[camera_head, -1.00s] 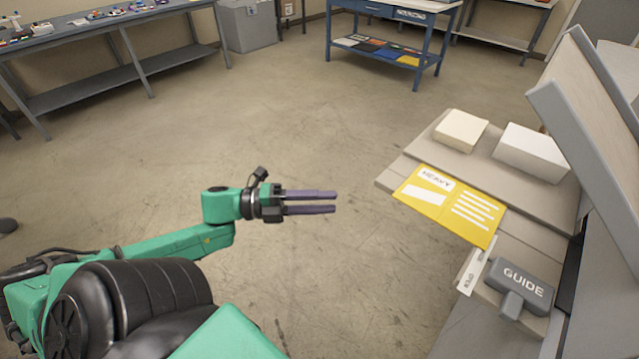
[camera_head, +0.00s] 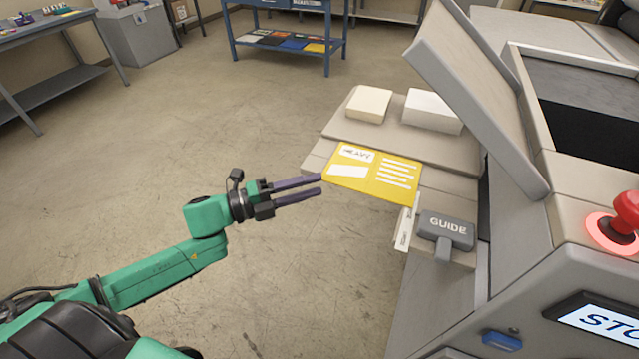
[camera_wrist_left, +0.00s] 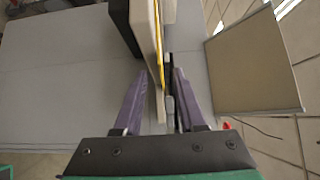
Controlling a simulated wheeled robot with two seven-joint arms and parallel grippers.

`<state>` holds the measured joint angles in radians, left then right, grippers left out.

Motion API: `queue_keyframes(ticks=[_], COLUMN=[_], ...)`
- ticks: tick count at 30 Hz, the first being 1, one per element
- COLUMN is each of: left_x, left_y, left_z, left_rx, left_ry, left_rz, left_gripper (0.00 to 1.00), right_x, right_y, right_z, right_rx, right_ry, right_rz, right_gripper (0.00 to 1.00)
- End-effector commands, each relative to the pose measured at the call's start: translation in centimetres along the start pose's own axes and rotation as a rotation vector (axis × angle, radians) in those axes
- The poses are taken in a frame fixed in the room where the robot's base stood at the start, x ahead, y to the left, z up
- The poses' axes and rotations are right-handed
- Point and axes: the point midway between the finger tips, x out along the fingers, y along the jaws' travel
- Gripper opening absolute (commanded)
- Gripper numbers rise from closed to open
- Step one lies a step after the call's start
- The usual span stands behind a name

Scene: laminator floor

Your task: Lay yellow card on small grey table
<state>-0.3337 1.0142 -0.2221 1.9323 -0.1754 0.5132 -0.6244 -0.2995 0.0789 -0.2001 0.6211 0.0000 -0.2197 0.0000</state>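In the left wrist view the card (camera_wrist_left: 159,45) is a thin yellow edge ahead of my left gripper (camera_wrist_left: 161,80), roughly in line with the finger gap. I cannot tell whether the fingers touch it. My right gripper is out of view. I cannot make out a separate small grey table.
A cream block (camera_head: 369,104) and a white block (camera_head: 432,111) sit behind the card. A grey GUIDE block (camera_head: 447,229) stands to its right. The raised grey lid (camera_head: 480,100) and red button (camera_head: 626,212) are further right. Open floor (camera_head: 180,130) lies left.

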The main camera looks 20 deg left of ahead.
Motion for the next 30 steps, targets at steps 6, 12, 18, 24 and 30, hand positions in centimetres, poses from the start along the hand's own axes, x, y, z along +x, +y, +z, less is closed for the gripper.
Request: queue_keyframes(ticks=[6, 12, 18, 24, 30], left_x=[2.4, 2.7, 2.7, 2.7, 2.7], left_y=[-0.1, 0.0, 0.0, 0.0, 0.1], left_z=[0.1, 0.0, 0.0, 0.0, 0.1], left_rx=[0.0, -0.001, -0.001, -0.001, -0.001], left_ry=[-0.002, -0.001, -0.001, -0.001, 0.0], left_rz=[-0.001, 0.001, 0.0, 0.0, 0.001], left_gripper=[0.4, 0.4, 0.06, 0.0, 0.0], right_x=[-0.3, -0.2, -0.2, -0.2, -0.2], right_y=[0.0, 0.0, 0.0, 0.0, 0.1], right_z=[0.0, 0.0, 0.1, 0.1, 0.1], right_rx=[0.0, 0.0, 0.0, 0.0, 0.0], right_ry=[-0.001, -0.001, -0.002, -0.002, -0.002], right_rz=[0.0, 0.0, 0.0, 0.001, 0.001], right_gripper=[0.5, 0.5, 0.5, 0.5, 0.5])
